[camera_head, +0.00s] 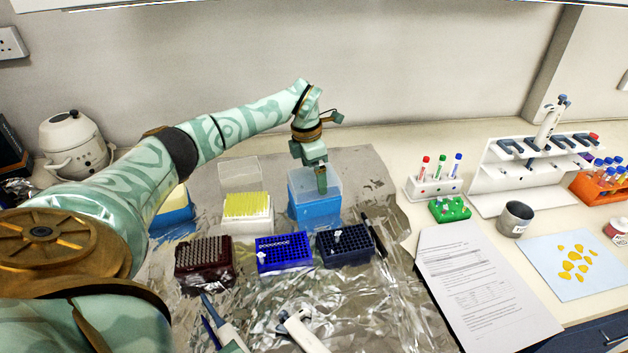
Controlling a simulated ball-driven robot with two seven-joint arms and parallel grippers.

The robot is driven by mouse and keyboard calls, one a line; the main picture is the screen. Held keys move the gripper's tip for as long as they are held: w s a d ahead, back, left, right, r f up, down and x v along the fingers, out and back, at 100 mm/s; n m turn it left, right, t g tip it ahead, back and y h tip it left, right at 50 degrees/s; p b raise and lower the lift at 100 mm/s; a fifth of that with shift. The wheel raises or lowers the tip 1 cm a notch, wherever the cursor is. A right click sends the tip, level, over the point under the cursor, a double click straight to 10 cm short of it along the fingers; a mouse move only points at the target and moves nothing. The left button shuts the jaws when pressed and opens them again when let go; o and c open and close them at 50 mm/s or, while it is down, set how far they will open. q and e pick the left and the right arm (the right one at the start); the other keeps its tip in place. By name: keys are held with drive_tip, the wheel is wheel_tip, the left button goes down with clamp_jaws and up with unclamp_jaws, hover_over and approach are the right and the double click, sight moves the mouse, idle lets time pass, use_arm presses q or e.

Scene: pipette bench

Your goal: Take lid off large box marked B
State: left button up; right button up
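A large blue box (316,214) with a pale translucent upper part (299,180) stands at the back of the foil-covered area, in the middle of the view. No letter B is readable on it. My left gripper (322,183) points down at the box's top, and its fingers overlap the translucent part. I cannot tell whether they touch or grip it, since the fingers line up in this view. Another blue box (174,213) with a yellowish top stands to the left, partly hidden by my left arm. My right gripper is not in view.
A white box of yellow tips (247,210) with a clear raised lid stands left of the blue box. Racks in dark red (204,262), blue (284,254) and navy (345,246) stand in front. Pipettes (303,332) lie near the bottom edge. Papers (485,290) lie right.

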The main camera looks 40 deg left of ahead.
use_arm(q)
drive_tip(key=c, duration=0.6)
drive_tip(key=shift+r, duration=0.7)
drive_tip(key=s+d+r+p, duration=0.1)
drive_tip(key=d+r+p, duration=0.2)
drive_tip(key=d+r, duration=0.8)
drive_tip(key=d, duration=0.3)
drive_tip(key=shift+s+r, duration=0.2)
drive_tip(key=shift+r, duration=0.15)
